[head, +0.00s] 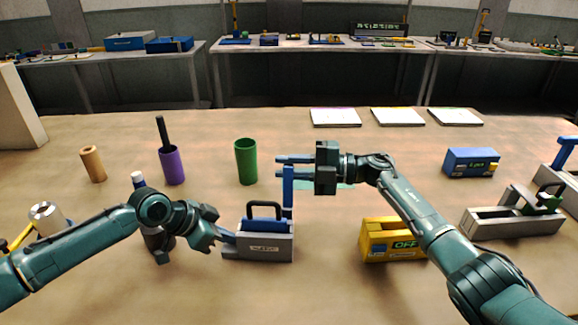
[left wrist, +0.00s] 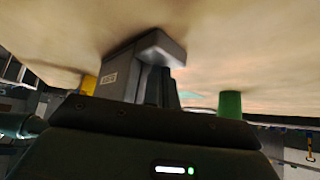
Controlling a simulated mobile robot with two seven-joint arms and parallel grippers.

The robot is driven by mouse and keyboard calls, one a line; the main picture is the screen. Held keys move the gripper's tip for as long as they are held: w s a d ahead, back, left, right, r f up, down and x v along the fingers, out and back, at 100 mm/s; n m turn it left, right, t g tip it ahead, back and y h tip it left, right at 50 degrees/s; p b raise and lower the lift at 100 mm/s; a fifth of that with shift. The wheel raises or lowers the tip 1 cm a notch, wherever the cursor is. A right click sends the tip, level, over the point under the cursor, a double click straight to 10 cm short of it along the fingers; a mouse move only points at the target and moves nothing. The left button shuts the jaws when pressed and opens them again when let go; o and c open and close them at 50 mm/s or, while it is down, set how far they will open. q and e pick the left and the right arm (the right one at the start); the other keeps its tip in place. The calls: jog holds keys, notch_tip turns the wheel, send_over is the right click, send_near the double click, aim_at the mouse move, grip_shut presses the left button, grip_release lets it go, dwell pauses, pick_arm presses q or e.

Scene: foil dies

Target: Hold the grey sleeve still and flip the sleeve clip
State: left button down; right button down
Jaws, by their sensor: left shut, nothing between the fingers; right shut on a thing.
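The grey sleeve (head: 258,249) is a low box with a pale label on the table in front of me. A blue part with a black handle (head: 265,211) stands in its top. A blue upright piece (head: 288,195), which looks like the sleeve clip, rises at its right end. My right gripper (head: 289,167) is shut at the top of this upright piece. My left gripper (head: 229,238) is shut and empty, its tips at the sleeve's left end; I cannot tell whether they touch. The sleeve also shows in the left wrist view (left wrist: 124,73).
A green cup (head: 246,162), a purple cup (head: 172,166) and a tan cylinder (head: 93,164) stand behind to the left. A yellow box (head: 378,239) marked OFF is right of the sleeve, under my right arm. A blue box (head: 470,163) and grey tray (head: 510,222) are further right.

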aim_at(288, 176)
jog(key=shift+s+r, duration=0.1)
dwell(0.3)
jog(key=s+n, duration=0.1)
jog(key=n, duration=0.1)
jog(key=s+n, duration=0.1)
jog(key=shift+s+r+n, duration=0.1)
jog(key=shift+r+n, duration=0.3)
jog(key=s+n, duration=0.1)
jog(key=n, duration=0.1)
jog(key=s+n, duration=0.1)
jog(key=shift+s+a+r+n, duration=0.1)
jog(key=shift+s+a+n, duration=0.15)
jog(key=shift+s+n, duration=0.05)
jog(key=s+n, duration=0.1)
jog(key=n, duration=0.1)
jog(key=shift+s+a+f+n, duration=0.1)
jog(key=shift+s+f+n, duration=0.1)
jog(key=shift+s+n, duration=0.15)
jog(key=shift+s+f+n, duration=0.35)
jog(key=shift+s+n, duration=0.4)
jog(key=shift+n, duration=0.3)
jog(key=shift+s+a+f+n, duration=0.1)
jog(key=shift+s+f+n, duration=0.15)
jog(key=shift+n, duration=0.6)
jog(key=shift+s+f+n, duration=0.1)
jog(key=shift+s+n, duration=0.15)
jog(key=shift+n, duration=0.6)
